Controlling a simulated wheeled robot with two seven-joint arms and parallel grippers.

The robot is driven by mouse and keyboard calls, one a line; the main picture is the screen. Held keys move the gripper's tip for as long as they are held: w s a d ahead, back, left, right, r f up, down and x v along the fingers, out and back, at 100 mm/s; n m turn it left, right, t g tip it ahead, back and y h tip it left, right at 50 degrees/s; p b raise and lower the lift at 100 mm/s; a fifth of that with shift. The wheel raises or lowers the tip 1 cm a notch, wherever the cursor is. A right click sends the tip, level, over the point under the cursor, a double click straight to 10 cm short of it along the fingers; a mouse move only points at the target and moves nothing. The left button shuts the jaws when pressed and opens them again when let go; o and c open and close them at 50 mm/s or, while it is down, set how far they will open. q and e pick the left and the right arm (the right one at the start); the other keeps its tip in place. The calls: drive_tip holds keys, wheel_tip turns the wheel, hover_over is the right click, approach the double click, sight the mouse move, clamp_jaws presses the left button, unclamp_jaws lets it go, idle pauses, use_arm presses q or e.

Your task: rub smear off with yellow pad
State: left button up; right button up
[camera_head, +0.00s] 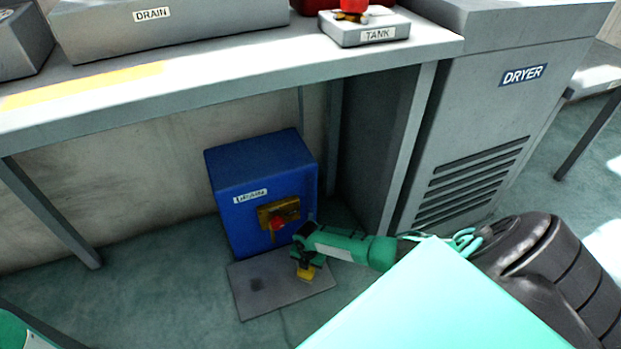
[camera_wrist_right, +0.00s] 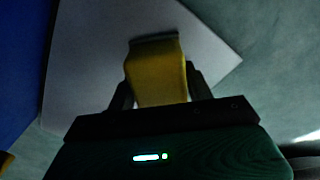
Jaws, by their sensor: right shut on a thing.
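My right gripper (camera_head: 305,264) is shut on the yellow pad (camera_head: 307,274), which points down over the right part of a grey plate (camera_head: 280,299) on the floor. The right wrist view also shows the pad (camera_wrist_right: 157,75) between the two fingers, with the plate (camera_wrist_right: 85,65) behind it. I cannot tell whether the pad touches the plate. My left gripper is out of view.
A blue box (camera_head: 235,217) with a brass fitting and red knob (camera_head: 278,223) stands right behind the plate, under a grey bench (camera_head: 230,62). The grey dryer cabinet (camera_head: 470,130) stands to the right. Floor left of the plate is clear.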

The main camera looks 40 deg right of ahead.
sight(253, 292)
drive_tip(key=a, duration=0.1)
drive_tip(key=w+a, duration=0.1)
drive_tip(key=a, duration=0.3)
drive_tip(key=shift+w+a+f, duration=0.15)
drive_tip(key=shift+w+a, duration=0.05)
drive_tip(key=shift+w, duration=0.05)
drive_tip(key=shift+w+a+b, duration=0.2)
drive_tip(key=shift+w+a, duration=0.15)
drive_tip(key=shift+a, duration=0.9)
drive_tip(key=shift+w+a+b, duration=0.2)
drive_tip(key=shift+w+a, duration=0.2)
drive_tip(key=shift+a, duration=0.85)
drive_tip(key=shift+w+a+b, duration=0.2)
drive_tip(key=shift+w+a, duration=0.15)
drive_tip(key=shift+a, duration=0.9)
drive_tip(key=shift+w+a+b, duration=0.3)
drive_tip(key=shift+a+b, duration=0.05)
drive_tip(key=shift+a, duration=0.8)
drive_tip(key=shift+w+a+b, duration=0.3)
drive_tip(key=shift+w+a, duration=0.05)
drive_tip(key=shift+a, duration=0.75)
drive_tip(key=shift+w+a+b, duration=0.3)
drive_tip(key=shift+a+b, duration=0.05)
drive_tip(key=shift+a, duration=0.8)
drive_tip(key=shift+r+p, duration=0.5)
drive_tip(key=shift+p, duration=0.15)
wheel_tip(253, 292, up, 4)
drive_tip(key=p, duration=0.3)
drive_tip(key=shift+p, duration=0.4)
